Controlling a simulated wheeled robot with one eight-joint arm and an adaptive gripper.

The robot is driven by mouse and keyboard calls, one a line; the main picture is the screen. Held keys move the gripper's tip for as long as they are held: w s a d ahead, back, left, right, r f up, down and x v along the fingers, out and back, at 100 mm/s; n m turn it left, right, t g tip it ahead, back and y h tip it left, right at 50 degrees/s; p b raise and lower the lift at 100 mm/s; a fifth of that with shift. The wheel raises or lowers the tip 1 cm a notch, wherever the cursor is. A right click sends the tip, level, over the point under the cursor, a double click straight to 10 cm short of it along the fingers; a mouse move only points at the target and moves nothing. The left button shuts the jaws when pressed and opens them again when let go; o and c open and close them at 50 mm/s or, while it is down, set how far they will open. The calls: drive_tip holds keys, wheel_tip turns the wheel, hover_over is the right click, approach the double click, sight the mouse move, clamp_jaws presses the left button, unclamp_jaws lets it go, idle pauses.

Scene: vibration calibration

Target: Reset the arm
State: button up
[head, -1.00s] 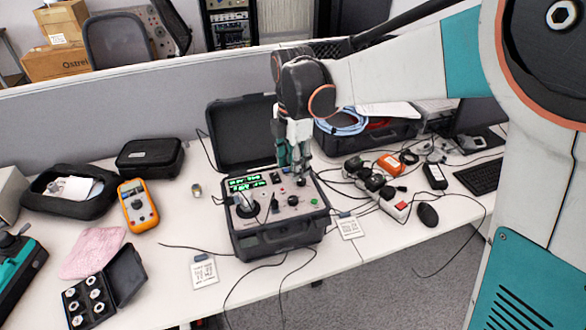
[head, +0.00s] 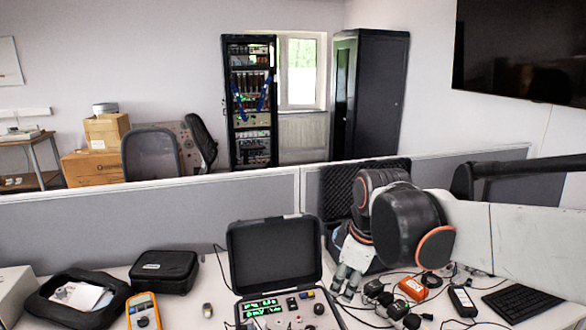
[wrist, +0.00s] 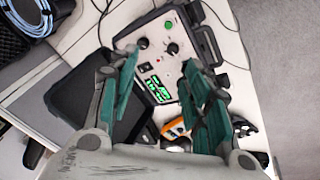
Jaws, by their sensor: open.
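My gripper (head: 347,283) is open and empty in the head view, hanging fingers-down to the right of the calibration case. In the wrist view its two green finger pads (wrist: 165,95) are spread wide, with nothing between them. The open black calibration case (head: 274,255) stands on the desk with its lid up. Its panel with green displays (head: 262,307) shows at the bottom of the head view, and the panel (wrist: 160,60) also shows beyond the fingers in the wrist view. The gripper appears apart from the case.
A black pouch (head: 164,271), an orange multimeter (head: 143,311) and an open bag (head: 75,302) lie to the left. Power plugs, an orange block (head: 413,289) and a keyboard (head: 522,302) lie to the right. A grey partition (head: 150,235) runs behind the desk.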

drive_tip(key=s+d+f+m+t, duration=0.1)
drive_tip(key=s+d+m+t, duration=0.1)
drive_tip(key=s+d+m, duration=0.2)
drive_tip(key=s+d+f+m+t+h+b, duration=0.1)
drive_tip(key=s+d+f+m+t, duration=0.1)
drive_tip(key=s+d+m, duration=0.3)
drive_tip(key=s+m, duration=0.3)
drive_tip(key=s, duration=0.3)
drive_tip(key=shift+s+d, duration=0.15)
drive_tip(key=shift+s, duration=0.2)
idle(1.1)
